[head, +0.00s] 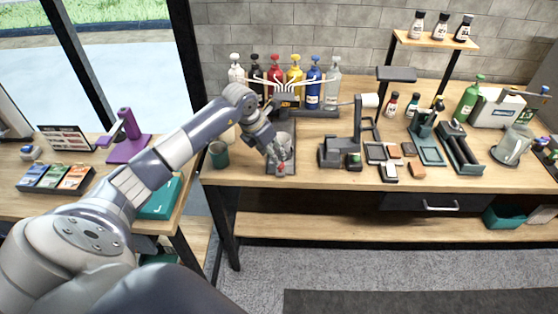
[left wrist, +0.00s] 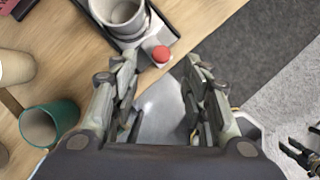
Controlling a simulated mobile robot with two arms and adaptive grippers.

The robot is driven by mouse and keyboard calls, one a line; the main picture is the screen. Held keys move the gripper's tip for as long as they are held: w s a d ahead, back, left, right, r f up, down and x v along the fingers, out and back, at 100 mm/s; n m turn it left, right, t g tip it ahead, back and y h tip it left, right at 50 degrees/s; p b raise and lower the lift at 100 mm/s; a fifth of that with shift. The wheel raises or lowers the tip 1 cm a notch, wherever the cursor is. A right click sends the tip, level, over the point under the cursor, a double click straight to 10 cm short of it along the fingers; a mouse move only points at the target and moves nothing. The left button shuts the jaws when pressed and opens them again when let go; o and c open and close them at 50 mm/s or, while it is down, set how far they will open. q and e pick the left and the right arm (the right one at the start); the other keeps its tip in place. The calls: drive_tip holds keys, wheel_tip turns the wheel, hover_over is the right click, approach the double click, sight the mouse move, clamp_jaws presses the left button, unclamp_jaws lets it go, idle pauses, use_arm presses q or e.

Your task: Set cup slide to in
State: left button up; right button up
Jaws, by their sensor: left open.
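The cup slide is a dark tray (head: 270,165) at the front of the wooden table, under the bottle dispenser. A grey-white cup (left wrist: 120,14) stands on it. A red knob (left wrist: 161,54) sits on a pale block at the slide's front end; it also shows in the head view (head: 281,168). My left gripper (left wrist: 160,68) is open. Its fingers lie to either side of the line to the knob, which shows just beyond the fingertips. In the head view, my left gripper (head: 279,157) partly hides the cup and slide. A small dark fingered part at the left wrist view's right edge may be my right gripper.
A green cup (left wrist: 48,125) stands left of the slide. Several coloured pump bottles (head: 295,75) line the back. A grey stand (head: 340,150) with small blocks is to the right. The table's front edge is close to the knob.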

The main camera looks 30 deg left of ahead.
use_arm(q)
drive_tip(key=p+x, duration=0.1)
drive_tip(key=x, duration=0.6)
drive_tip(key=shift+d, duration=0.1)
drive_tip(key=shift+c, duration=0.2)
clamp_jaws()
